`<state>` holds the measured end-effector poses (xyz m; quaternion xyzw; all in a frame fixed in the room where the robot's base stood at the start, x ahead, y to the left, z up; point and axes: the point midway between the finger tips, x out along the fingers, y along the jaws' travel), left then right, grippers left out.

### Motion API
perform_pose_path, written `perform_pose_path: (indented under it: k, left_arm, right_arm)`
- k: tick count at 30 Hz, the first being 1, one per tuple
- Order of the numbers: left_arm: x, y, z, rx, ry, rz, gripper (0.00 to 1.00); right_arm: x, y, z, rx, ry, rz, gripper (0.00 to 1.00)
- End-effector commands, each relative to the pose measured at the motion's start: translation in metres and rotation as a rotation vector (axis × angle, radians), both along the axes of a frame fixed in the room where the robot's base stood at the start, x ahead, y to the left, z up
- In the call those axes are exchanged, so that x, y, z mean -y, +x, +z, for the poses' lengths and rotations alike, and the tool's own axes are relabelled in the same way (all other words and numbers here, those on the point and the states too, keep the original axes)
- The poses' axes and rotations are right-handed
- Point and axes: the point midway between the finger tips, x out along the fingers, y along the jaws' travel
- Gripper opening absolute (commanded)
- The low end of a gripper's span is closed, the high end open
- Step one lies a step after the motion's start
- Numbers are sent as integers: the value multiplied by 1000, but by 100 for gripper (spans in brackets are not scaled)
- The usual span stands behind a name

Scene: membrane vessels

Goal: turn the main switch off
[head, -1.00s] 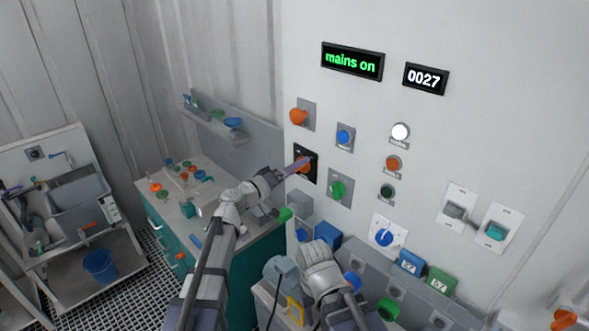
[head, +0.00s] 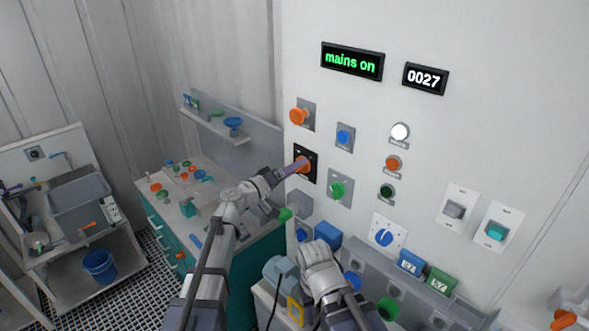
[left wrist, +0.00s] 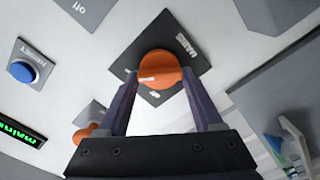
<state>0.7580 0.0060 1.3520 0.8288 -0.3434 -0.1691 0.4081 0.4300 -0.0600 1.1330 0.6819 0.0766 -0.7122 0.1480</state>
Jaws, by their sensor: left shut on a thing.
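The main switch is an orange round knob (head: 303,165) on a black square plate on the white wall panel. In the left wrist view the knob (left wrist: 160,68) shows a white pointer mark on its left side, and the plate (left wrist: 184,50) is labelled MAINS. My left gripper (head: 294,168) is at the knob, with a purple finger on either side of it, shut on it. The green display (head: 352,62) reads "mains on". My right arm (head: 320,265) shows at the bottom middle, but its fingers are hidden.
An orange knob (head: 299,116) sits above the switch, with a blue button (head: 344,137) and a green knob (head: 338,189) to the right. A teal-sided bench (head: 258,268) stands below left. A ledge with blue and green boxes (head: 441,281) runs below the panel.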

Motion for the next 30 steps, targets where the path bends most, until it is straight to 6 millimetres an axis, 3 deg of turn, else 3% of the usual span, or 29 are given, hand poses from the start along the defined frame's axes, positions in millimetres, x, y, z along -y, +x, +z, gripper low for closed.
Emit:
perform_pose_path:
  k: [30]
  left_arm:
    - [-1, 0, -3, -628, -627, 1, 12]
  right_arm:
    - [0, 0, -3, 0, 0, 0, 50]
